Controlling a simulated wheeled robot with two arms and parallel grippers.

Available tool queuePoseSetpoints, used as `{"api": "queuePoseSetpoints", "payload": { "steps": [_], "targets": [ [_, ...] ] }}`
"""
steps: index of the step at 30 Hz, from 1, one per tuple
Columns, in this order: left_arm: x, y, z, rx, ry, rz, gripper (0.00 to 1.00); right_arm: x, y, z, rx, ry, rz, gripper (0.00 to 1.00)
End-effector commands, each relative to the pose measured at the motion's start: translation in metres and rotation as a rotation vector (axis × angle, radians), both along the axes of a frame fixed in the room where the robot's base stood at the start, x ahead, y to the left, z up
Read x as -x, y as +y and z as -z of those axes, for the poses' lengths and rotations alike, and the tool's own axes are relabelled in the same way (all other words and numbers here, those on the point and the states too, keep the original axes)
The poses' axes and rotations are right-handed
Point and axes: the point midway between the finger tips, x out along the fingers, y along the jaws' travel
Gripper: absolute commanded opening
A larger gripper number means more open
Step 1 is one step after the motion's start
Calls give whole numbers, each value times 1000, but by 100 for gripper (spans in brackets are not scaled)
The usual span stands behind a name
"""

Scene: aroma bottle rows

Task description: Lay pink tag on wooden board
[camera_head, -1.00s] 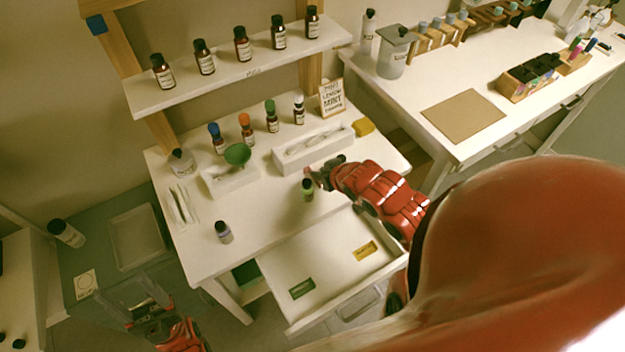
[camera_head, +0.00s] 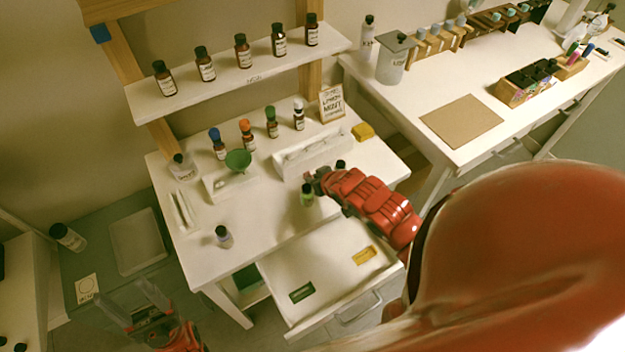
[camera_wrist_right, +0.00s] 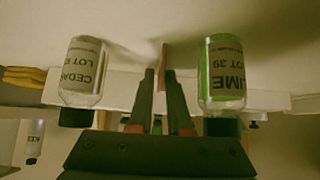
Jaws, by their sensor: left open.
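In the right wrist view a thin pinkish strip (camera_wrist_right: 162,66), probably the pink tag seen edge-on, stands between the fingertips of my right gripper (camera_wrist_right: 161,76). The fingers are close together; whether they press on it is unclear. The wrist view is upside down. A clear cedar bottle (camera_wrist_right: 84,72) is left of the fingers and a green lime bottle (camera_wrist_right: 221,75) right. In the head view my right gripper (camera_head: 312,180) is low over the white table, beside the lime bottle (camera_head: 307,196); the tag is hidden there. The flat brown wooden board (camera_head: 462,122) lies bare on the right-hand table. My left gripper (camera_head: 140,312) is open and empty.
An open drawer (camera_head: 322,262) with green and yellow pieces juts from the white table. A white holder (camera_head: 312,152), green funnel (camera_head: 238,160) and several bottles stand behind my right gripper. A grey canister (camera_head: 393,62) and black-filled crate (camera_head: 527,82) flank the board.

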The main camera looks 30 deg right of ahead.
Motion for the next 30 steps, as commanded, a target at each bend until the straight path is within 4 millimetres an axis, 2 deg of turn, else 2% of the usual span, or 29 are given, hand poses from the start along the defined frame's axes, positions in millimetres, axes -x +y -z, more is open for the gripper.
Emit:
{"api": "queuePoseSetpoints", "payload": {
  "steps": [1, 2, 20, 25, 30],
  "targets": [
    [0, 0, 0, 0, 0, 0, 62, 0, 0, 0, 0, 0, 0, 6],
    [0, 0, 0, 0, 0, 0, 62, 0, 0, 0, 0, 0, 0, 0],
    [0, 0, 1, 0, 0, 0, 62, -1, 0, -5, 0, -3, 0, 0],
    [0, 0, 4, 0, 0, 0, 62, -1, -2, -26, 1, -5, 3, 0],
    [0, 0, 9, 0, 0, 0, 62, -2, -1, -63, 0, -10, 1, 0]
  ]
}}
